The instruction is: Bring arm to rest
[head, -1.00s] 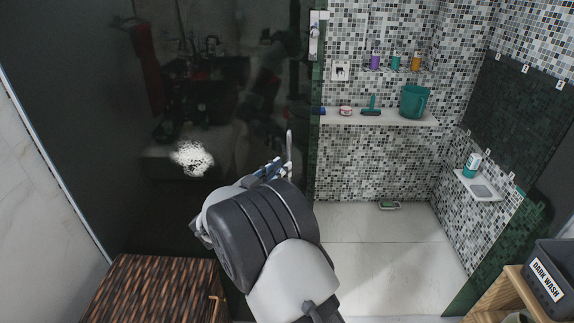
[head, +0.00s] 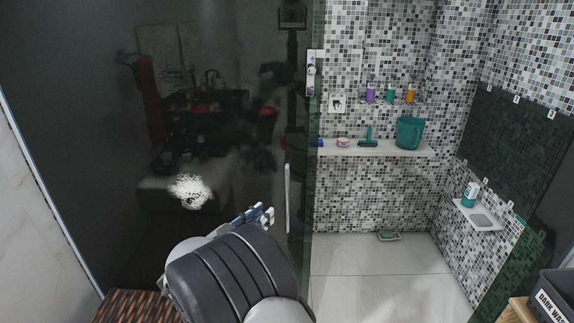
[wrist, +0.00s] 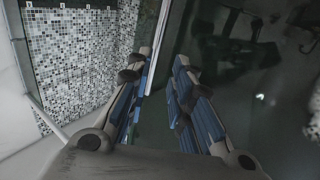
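My arm reaches up from the bottom of the head view, in front of a dark glass panel (head: 90,150). My gripper (head: 262,214) is at its far end, left of a pale vertical handle (head: 287,198) and apart from it in the picture. In the wrist view my gripper (wrist: 162,68) shows two blue-padded fingers with a clear gap between them. It is open and I see nothing held. The wrist view looks along the glass panel, which shows dark reflections.
A white foamy patch (head: 188,191) is on the glass. Right of it is a tiled shower with a shelf (head: 390,151), a teal bucket (head: 410,132) and several bottles. A woven brown basket (head: 125,306) is at lower left, and a dark bin (head: 553,290) at lower right.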

